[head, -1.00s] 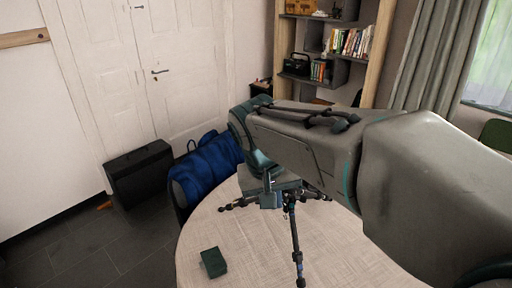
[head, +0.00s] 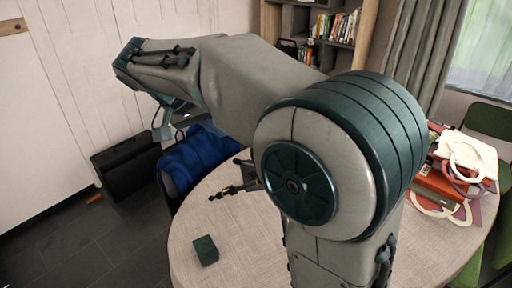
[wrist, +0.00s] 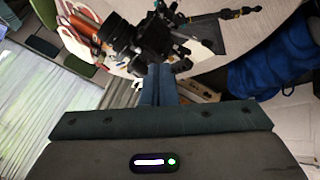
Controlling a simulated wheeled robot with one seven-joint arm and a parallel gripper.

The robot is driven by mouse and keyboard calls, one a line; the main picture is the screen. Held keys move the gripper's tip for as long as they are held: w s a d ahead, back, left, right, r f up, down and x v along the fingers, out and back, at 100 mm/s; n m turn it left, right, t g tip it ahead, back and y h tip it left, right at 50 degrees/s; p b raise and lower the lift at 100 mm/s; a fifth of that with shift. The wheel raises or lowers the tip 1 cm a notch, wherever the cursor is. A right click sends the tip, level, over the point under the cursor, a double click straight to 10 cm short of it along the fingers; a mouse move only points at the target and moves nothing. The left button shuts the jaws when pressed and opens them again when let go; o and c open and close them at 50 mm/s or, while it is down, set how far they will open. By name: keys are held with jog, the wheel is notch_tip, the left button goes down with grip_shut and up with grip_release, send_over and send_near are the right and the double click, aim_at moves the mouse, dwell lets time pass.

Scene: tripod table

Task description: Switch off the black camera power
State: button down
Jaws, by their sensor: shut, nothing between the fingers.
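The black camera (wrist: 122,34) with its lens shows at the top of the wrist view, on a black tripod (wrist: 225,16) whose leg stretches to the right. In the head view my arm hides the camera, and only part of the tripod (head: 237,188) shows on the table. My gripper (wrist: 162,72) is shut and empty, its fingertips pointing toward the camera's mount in the wrist view. Whether they touch anything there I cannot tell. In the head view my gripper (head: 161,134) hangs at the left, beyond the table's far edge. I cannot make out the power switch.
A round table (head: 235,245) carries a small dark green box (head: 205,250) at its front left. White and red bags (head: 465,160) are at the right. A blue bag (head: 198,155) and a black case (head: 125,165) lie beyond the table. Shelves (head: 290,22) stand behind.

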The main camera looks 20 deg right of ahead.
jog(key=d+f+p, duration=0.1)
jog(key=d+f, duration=0.6)
jog(key=d, duration=0.2)
jog(key=shift+w+f+p, duration=0.35)
jog(key=shift+w+p, duration=0.05)
jog(key=shift+w, duration=0.05)
jog(key=shift+s, duration=0.1)
